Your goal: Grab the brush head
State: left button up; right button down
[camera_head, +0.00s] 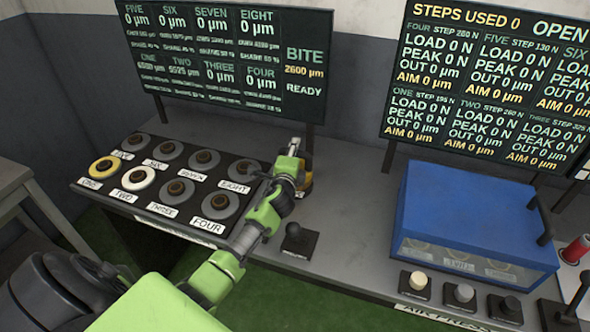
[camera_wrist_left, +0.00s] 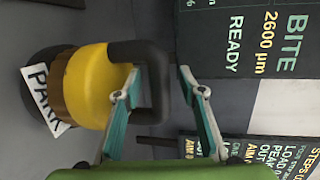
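The brush head appears to be the yellow round body with a black loop handle (camera_wrist_left: 90,85) in the left wrist view. It sits at a spot labelled PARK. In the head view only a small yellow and dark part (camera_head: 306,184) shows behind my left gripper (camera_head: 289,150). In the left wrist view, the two fingers of the left gripper (camera_wrist_left: 160,75) are apart, with the outer bar of the handle between them. A gap shows between the bar and the right finger; contact at the left finger is unclear. My right gripper is not in view.
Left of the arm is a panel (camera_head: 150,214) with several numbered round pads. A small black lever (camera_head: 298,239) stands just right of the forearm. A blue box (camera_head: 470,215) with a dark handle stands further right. Two display boards rise behind the bench.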

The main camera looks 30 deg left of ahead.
pick_arm(q)
jog(key=shift+c, duration=0.3)
grip_shut()
jog(key=shift+w+r, duration=0.1)
jog(key=shift+r, duration=0.05)
